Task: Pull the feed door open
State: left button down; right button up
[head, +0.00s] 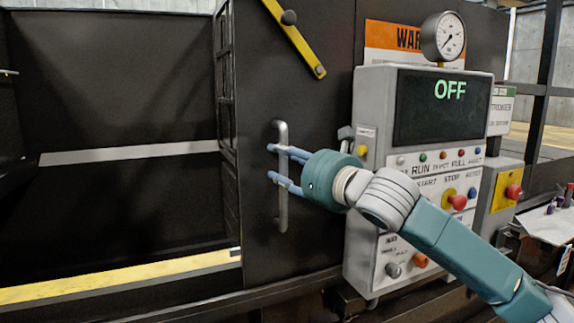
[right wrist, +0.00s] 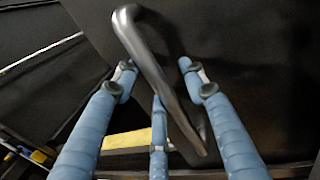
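The feed door is a dark panel (head: 262,85) with a vertical grey bar handle (head: 283,210). The handle also shows in the right wrist view (right wrist: 145,50), slanting across the picture. My right gripper (head: 271,162) is at the handle, with its blue fingers reaching around the bar at mid height. In the right wrist view the fingers (right wrist: 158,72) are spread apart, with the bar passing between them. I cannot tell whether any finger touches the bar. My left gripper is not in view.
A dark open chamber (head: 110,100) with a yellow sill (head: 120,277) lies left of the door panel. A grey control box (head: 376,90) reading OFF, with buttons and a gauge (head: 442,37), stands close on the right, behind my right arm. A yellow bar (head: 294,38) crosses above the handle.

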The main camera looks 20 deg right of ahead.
jog(key=v, duration=1.2)
jog(key=shift+a, duration=0.1)
